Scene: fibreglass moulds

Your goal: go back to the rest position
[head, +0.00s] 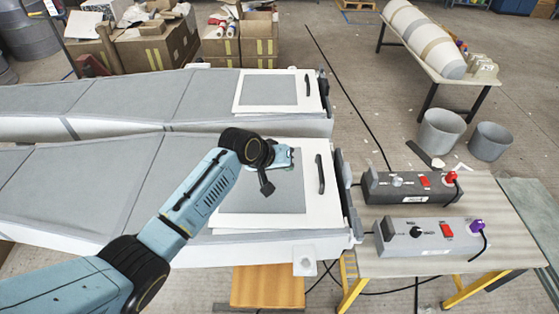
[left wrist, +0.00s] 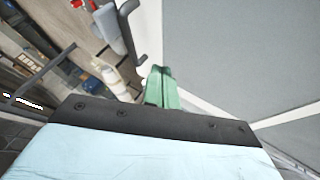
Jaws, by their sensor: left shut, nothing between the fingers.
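My left arm reaches in from the lower left of the head view, over the nearer grey mould (head: 65,195). My left gripper (head: 286,157) is above the white-framed grey panel (head: 262,207) at the mould's right end. In the left wrist view, the green fingers of my left gripper (left wrist: 160,88) are together with nothing between them. The arm partly hides the mould and panel. My right gripper is in neither view.
A second mould (head: 110,95) lies behind. At right, a table (head: 395,265) bears two control boxes (head: 410,188) (head: 430,237). Two grey buckets (head: 440,132) (head: 490,141) stand behind it. A wooden stool (head: 267,287) stands in front. Cardboard boxes (head: 150,50) are at the back.

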